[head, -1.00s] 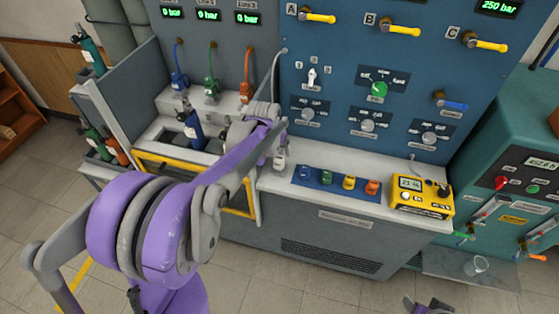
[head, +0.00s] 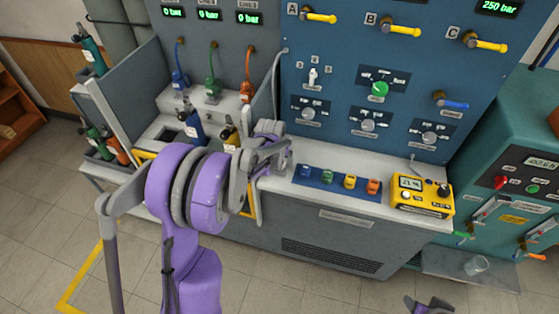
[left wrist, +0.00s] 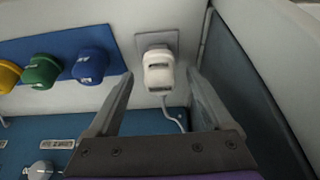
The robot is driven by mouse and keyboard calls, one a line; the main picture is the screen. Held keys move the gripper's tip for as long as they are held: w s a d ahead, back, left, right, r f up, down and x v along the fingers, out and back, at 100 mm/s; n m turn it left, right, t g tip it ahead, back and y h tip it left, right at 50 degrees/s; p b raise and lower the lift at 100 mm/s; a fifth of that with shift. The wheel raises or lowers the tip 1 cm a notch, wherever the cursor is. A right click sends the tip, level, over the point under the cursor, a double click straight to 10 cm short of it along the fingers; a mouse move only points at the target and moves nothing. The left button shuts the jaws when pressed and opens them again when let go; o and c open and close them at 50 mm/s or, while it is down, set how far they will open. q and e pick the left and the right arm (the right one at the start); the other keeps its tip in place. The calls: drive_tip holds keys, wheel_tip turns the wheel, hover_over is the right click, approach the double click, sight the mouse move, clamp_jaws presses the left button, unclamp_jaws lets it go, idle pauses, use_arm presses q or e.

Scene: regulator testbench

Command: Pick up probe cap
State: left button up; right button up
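The white probe cap (left wrist: 158,74) sits on a small grey square plate on the bench in the left wrist view, with a thin pale cable running from it. My left gripper (left wrist: 160,82) is open; its two fingers are either side of the cap in that view, with gaps showing on both sides. I cannot tell how far above the cap the fingertips are. In the head view my left arm hides the cap. Part of what looks like my right gripper (head: 430,307) shows at the bottom edge of the head view; its fingers are unclear.
A blue mat (head: 313,184) with blue, green, yellow and orange caps lies beside the probe cap's spot. A yellow meter (head: 422,196) stands further right. A grey partition (left wrist: 252,70) rises close by the gripper. Gas cylinders (head: 190,122) stand left of it.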

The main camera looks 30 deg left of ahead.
use_arm(q)
clamp_jaws()
drive_tip(key=shift+r, duration=0.15)
wheel_tip(320, 180, up, 10)
drive_tip(key=shift+f, duration=0.1)
idle(0.5)
